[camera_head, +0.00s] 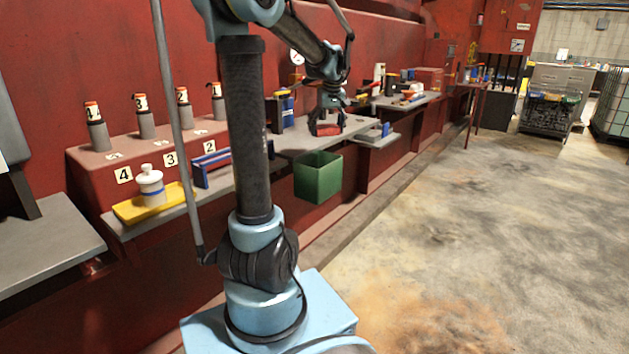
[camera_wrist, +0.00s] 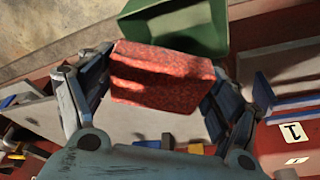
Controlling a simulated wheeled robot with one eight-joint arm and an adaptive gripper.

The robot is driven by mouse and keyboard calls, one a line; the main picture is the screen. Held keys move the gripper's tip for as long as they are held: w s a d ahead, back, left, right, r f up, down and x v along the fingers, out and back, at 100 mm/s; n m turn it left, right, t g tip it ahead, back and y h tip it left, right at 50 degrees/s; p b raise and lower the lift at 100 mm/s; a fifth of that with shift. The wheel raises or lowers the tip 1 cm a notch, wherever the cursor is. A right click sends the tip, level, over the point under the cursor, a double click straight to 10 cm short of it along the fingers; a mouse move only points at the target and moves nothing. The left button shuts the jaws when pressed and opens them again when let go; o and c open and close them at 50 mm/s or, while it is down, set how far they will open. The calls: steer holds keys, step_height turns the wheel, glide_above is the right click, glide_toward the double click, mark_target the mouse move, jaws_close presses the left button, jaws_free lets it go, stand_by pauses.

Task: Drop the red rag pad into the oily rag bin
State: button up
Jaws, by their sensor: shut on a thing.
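The red rag pad (camera_wrist: 160,78) is a red speckled block in the wrist view, held between the two fingers of my gripper (camera_wrist: 155,90). In the head view my gripper (camera_head: 325,122) hangs over the grey shelf with the red rag pad (camera_head: 328,130) at its fingertips. The oily rag bin (camera_head: 318,178) is a green open-topped box in front of the shelf, below and slightly left of my gripper. In the wrist view the bin (camera_wrist: 185,25) shows at the top, just past the pad. The pad is outside the bin. The bin's floor is hidden.
A grey shelf (camera_head: 290,142) runs along the red wall. A blue container (camera_head: 285,112) stands on it left of my gripper. The concrete floor (camera_head: 480,220) at right is clear.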

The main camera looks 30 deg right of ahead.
mark_target(324, 136)
steer(key=f, duration=0.3)
steer(key=shift+w+a+f, duration=0.25)
steer(key=shift+a, duration=0.05)
steer(key=shift+f, duration=1.05)
steer(key=o, duration=1.1)
steer(key=shift+s, duration=0.1)
steer(key=shift+r, duration=0.1)
steer(key=v, duration=1.1)
steer(key=shift+s+r, duration=0.1)
steer(key=shift+r, duration=0.3)
